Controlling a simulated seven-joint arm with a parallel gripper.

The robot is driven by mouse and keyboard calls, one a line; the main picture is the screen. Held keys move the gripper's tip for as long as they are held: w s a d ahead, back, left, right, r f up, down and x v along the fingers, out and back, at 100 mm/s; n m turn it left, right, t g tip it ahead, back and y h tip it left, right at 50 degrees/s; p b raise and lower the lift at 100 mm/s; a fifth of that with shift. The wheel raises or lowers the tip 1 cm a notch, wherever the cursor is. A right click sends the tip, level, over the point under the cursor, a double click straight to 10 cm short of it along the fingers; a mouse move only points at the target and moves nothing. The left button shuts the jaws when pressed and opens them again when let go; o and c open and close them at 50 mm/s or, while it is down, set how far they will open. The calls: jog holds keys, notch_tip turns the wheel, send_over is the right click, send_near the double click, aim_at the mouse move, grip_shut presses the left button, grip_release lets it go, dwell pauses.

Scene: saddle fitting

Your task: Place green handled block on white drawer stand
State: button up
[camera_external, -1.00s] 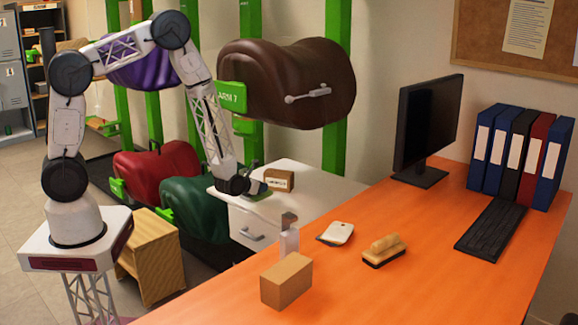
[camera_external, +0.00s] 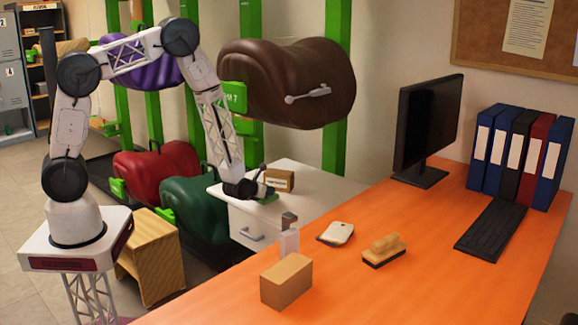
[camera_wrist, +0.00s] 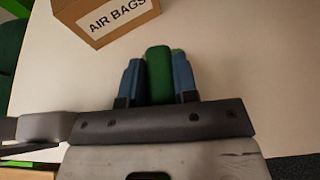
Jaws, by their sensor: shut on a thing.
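My gripper (camera_external: 256,190) is over the near left part of the white drawer stand (camera_external: 325,188), low above its top. In the wrist view, the two blue fingertips of my gripper (camera_wrist: 158,80) are shut on the green handled block (camera_wrist: 158,66), one on each side of its green handle. In the external view only a small green part of the block (camera_external: 269,199) shows beside the gripper, at the level of the stand's top. I cannot tell whether it touches the surface. The rest of the block is hidden by the gripper.
A small cardboard box labelled AIR BAGS (camera_external: 280,180) stands on the stand close to the gripper; it also shows in the wrist view (camera_wrist: 100,18). The stand's right part is bare. The orange desk (camera_external: 420,250) is in front, with a brown box (camera_external: 286,281) and a brush (camera_external: 384,250).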

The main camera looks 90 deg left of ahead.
jog(key=shift+f, duration=0.65)
jog(key=shift+f, duration=0.15)
jog(key=o, duration=0.9)
jog(key=shift+o, duration=0.2)
jog(key=shift+v, duration=0.8)
jog(key=v, duration=1)
jog(key=shift+d+r, duration=0.15)
jog(key=shift+r, duration=0.1)
jog(key=shift+s, duration=0.1)
jog(key=shift+r, duration=0.1)
